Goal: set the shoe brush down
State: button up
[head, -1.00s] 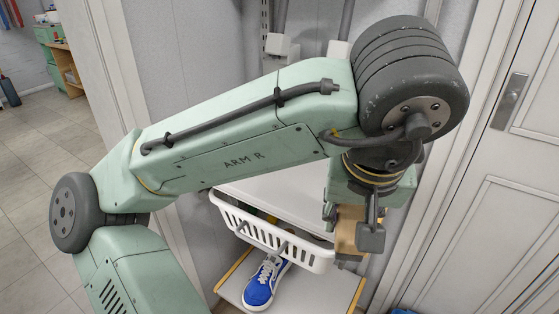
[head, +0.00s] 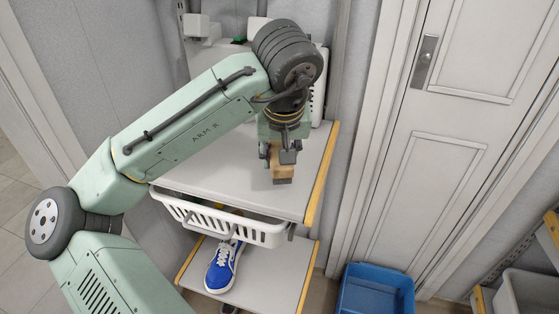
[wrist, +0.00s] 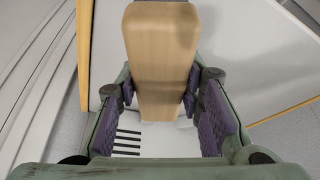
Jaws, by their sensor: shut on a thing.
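The shoe brush (head: 285,170) has a tan wooden body and a dark underside. My gripper (head: 278,156) is shut on it and holds it over the grey-white top shelf (head: 235,175). I cannot tell whether the brush touches the shelf or hangs just above it. In the wrist view the wooden body (wrist: 160,60) sits between the purple pads of my gripper (wrist: 162,115). Its bristles are hidden there.
A white basket (head: 222,222) hangs under the shelf's front edge with things inside. A blue shoe (head: 222,270) stands on the lower shelf. A blue tub (head: 376,290) is on the floor at right. The top shelf around the brush looks clear.

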jog(key=shift+f+p, duration=0.35)
jog(key=shift+f, duration=1.45)
jog(key=shift+f, duration=0.3)
jog(key=o, duration=1.1)
jog(key=shift+r, duration=0.1)
jog(key=b+v, duration=0.1)
jog(key=v, duration=1.1)
jog(key=shift+w+r, duration=0.1)
jog(key=shift+w, duration=0.05)
jog(key=shift+r, duration=0.2)
